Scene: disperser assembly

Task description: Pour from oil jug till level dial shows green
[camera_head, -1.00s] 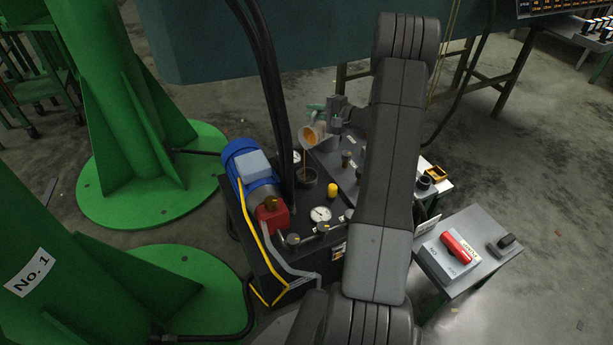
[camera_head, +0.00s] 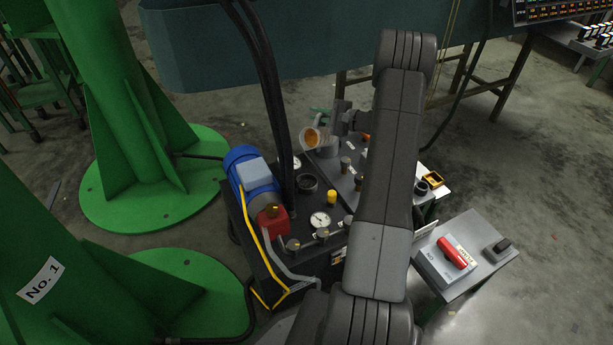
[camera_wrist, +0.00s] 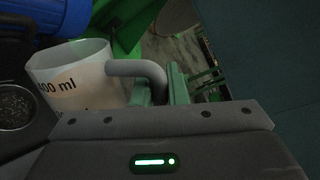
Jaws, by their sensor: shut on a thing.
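The oil jug (camera_head: 312,138) is tilted to the left above the black tank, with orange oil showing in its mouth. No stream of oil shows below it. My gripper (camera_head: 327,117) is shut on the jug's grey handle. In the wrist view the pale jug (camera_wrist: 70,88) bears "00 ml" lettering, its first digit cut off, and the green fingers (camera_wrist: 163,88) are at its handle. The round dark filler opening (camera_head: 307,183) is below the jug. A white round dial (camera_head: 320,219) sits on the tank; another dial (camera_head: 297,162) is partly hidden by hoses. Neither can be read for colour.
A blue motor (camera_head: 250,172) with a red block (camera_head: 271,219) stands left of the opening. Black hoses (camera_head: 268,90) rise close beside it. A yellow cap (camera_head: 331,197) is to its right. A red switch (camera_head: 452,252) sits on a side table.

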